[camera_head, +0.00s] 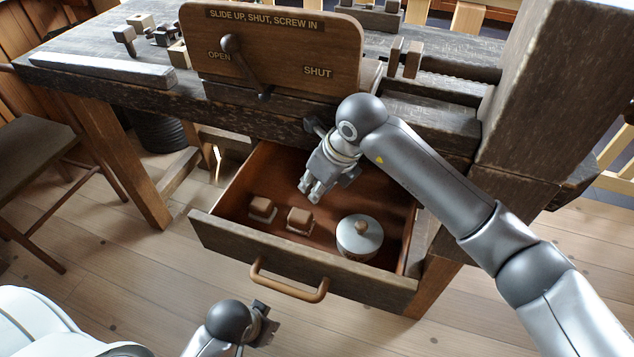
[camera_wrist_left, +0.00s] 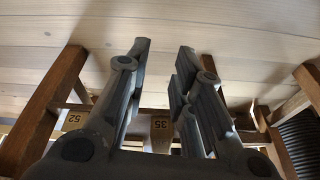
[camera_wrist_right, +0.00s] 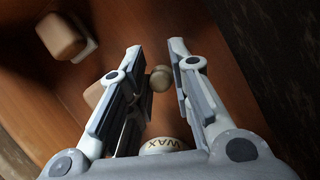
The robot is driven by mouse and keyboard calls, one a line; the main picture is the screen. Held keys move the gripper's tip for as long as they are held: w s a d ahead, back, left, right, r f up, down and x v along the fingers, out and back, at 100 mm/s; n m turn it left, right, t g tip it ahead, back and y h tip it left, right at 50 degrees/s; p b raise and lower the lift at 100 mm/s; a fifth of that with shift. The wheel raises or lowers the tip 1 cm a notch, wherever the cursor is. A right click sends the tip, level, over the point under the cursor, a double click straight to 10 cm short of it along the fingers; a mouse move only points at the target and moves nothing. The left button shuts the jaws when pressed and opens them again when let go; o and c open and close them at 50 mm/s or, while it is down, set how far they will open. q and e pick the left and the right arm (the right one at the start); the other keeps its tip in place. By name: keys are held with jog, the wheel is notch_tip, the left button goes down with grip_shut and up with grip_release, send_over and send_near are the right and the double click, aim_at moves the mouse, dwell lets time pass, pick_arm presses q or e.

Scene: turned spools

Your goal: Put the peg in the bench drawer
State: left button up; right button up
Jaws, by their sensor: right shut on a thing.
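The bench drawer (camera_head: 290,277) is pulled open below the bench top. My right gripper (camera_head: 309,190) points down over the inside of the drawer. In the right wrist view it is shut on a small brown wooden piece with a rounded end, seemingly the peg (camera_wrist_right: 160,79), held between its fingertips. The head view does not show the peg clearly, as the gripper hides it. My left gripper (camera_head: 264,312) is low in front of the drawer, and the left wrist view shows its fingers (camera_wrist_left: 165,55) apart with nothing between them.
In the drawer are two small brown-topped blocks (camera_head: 262,208) (camera_head: 299,220) and a round pale tin (camera_head: 359,239) with a knob, marked WAX. A board (camera_head: 270,55) with a lever stands on the bench. A stool (camera_head: 40,165) is at left. The drawer's back left floor is clear.

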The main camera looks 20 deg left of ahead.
pick_arm(q)
jog(key=shift+r, duration=0.15)
pick_arm(e)
jog(key=o, duration=0.7)
jog(key=shift+d+r, duration=0.1)
jog(key=shift+r, duration=0.3)
jog(key=s+d+r, duration=0.1)
jog(key=s+d, duration=0.1)
jog(key=d, duration=0.2)
jog(key=s+d+r, duration=0.1)
jog(key=d, duration=0.3)
jog(key=s+d+r, duration=0.2)
jog(key=d, duration=0.2)
jog(key=shift+s+d+p, duration=0.25)
jog(key=shift+s+p, duration=0.05)
jog(key=shift+p, duration=0.05)
pick_arm(q)
notch_tip(320, 180, down, 3)
jog(key=shift+r, duration=0.2)
jog(key=shift+r, duration=0.1)
